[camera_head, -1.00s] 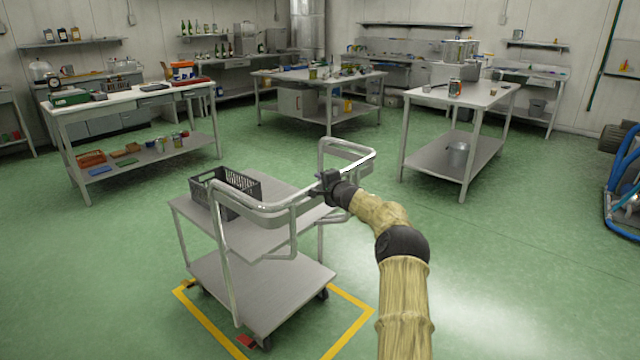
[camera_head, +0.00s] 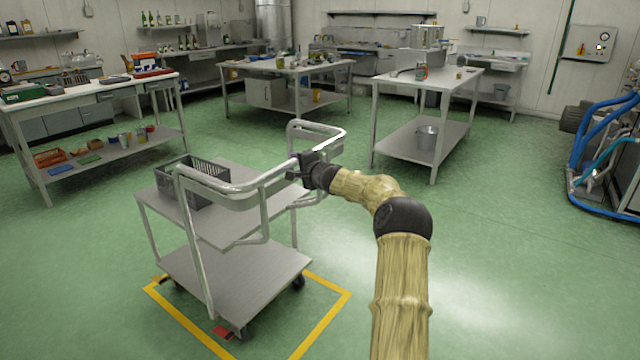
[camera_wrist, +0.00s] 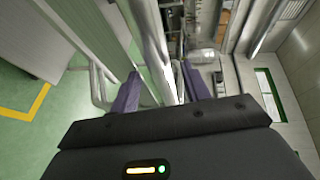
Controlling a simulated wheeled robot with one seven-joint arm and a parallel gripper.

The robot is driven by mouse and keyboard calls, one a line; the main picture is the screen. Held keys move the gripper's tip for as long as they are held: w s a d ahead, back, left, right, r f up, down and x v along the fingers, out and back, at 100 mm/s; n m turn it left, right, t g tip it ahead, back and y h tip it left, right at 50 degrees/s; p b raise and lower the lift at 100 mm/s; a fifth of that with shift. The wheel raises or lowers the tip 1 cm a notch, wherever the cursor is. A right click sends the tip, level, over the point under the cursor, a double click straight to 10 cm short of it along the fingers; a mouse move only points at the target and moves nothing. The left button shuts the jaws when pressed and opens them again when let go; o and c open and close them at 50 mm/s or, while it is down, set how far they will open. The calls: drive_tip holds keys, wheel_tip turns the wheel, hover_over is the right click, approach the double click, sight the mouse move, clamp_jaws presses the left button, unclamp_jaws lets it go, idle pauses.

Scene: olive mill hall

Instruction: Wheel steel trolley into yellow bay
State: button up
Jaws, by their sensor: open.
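The steel trolley (camera_head: 245,283) is upright, with two shelves and a bent tube handle (camera_head: 257,186). It stands over the yellow bay (camera_head: 328,318), a yellow outline on the green floor. Its visible wheels look inside the outline; the bay's far side is partly hidden. A dark grey crate (camera_head: 190,182) sits on the top shelf. My gripper (camera_head: 300,167) is at the handle's right part. In the wrist view my gripper (camera_wrist: 162,88) has its two purplish fingers apart, with a handle tube passing between them. Whether a finger touches the tube cannot be told.
Blue hoses and machinery (camera_head: 605,150) are at the far right. The green floor between is open.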

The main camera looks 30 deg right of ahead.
drive_tip(key=s+r+b, duration=0.2)
drive_tip(key=s+b, duration=0.3)
drive_tip(key=s, duration=0.8)
drive_tip(key=shift+d+r+b, duration=0.15)
drive_tip(key=shift+d+b, duration=0.1)
drive_tip(key=shift+b, duration=0.15)
drive_tip(key=s+a+f+n+g+y, duration=0.1)
drive_tip(key=s+a+f+n+g, duration=0.2)
drive_tip(key=a+f, duration=0.35)
drive_tip(key=s+a+f+n+g+y, duration=0.1)
drive_tip(key=s+a+f+n+g, duration=0.15)
drive_tip(key=a, duration=0.65)
drive_tip(key=s+a+f+n+g+y, duration=0.1)
drive_tip(key=s+a+f+n+g, duration=0.15)
drive_tip(key=a+f+n, duration=0.4)
drive_tip(key=s+a+f+n+g+h, duration=0.1)
drive_tip(key=s+a+f+n+g, duration=0.15)
drive_tip(key=s, duration=0.65)
drive_tip(key=s+a+f+n+g+h, duration=0.1)
drive_tip(key=s+a+f, duration=0.15)
drive_tip(key=s, duration=0.55)
drive_tip(key=s+a+f+n+g+h, duration=0.1)
drive_tip(key=s+a+n+g, duration=0.15)
drive_tip(key=s, duration=0.65)
wheel_tip(320, 180, up, 33)
drive_tip(key=m+p, duration=0.1)
drive_tip(key=p, duration=3.3)
drive_tip(key=shift+w+t, duration=0.2)
drive_tip(key=shift+t, duration=0.1)
